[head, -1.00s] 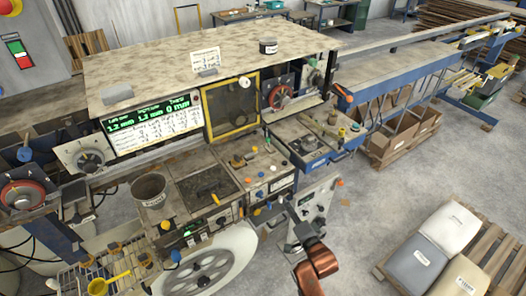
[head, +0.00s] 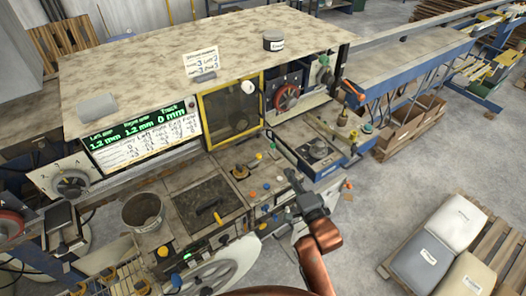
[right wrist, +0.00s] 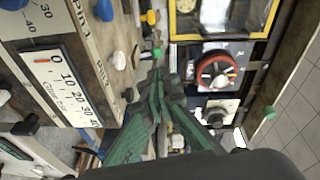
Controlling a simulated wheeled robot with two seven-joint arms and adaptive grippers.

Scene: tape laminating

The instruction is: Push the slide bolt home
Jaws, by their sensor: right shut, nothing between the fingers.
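My right gripper (head: 291,176) is over the front right of the machine's control panel, at the end of a copper arm. In the right wrist view its green fingers (right wrist: 157,80) are together and empty, with a green knob just beyond the tips. I cannot make out the slide bolt for certain in either view. The yellow-framed window (head: 232,110) stands upright behind the panel, with a white round knob at its upper right.
The control panel (head: 262,178) carries several coloured knobs. A grey pot (head: 143,212) and a dark tray (head: 208,203) stand left of it. A scale plate (right wrist: 62,82) is left of the fingers in the wrist view. Sacks on a pallet (head: 484,250) lie right; the floor between is clear.

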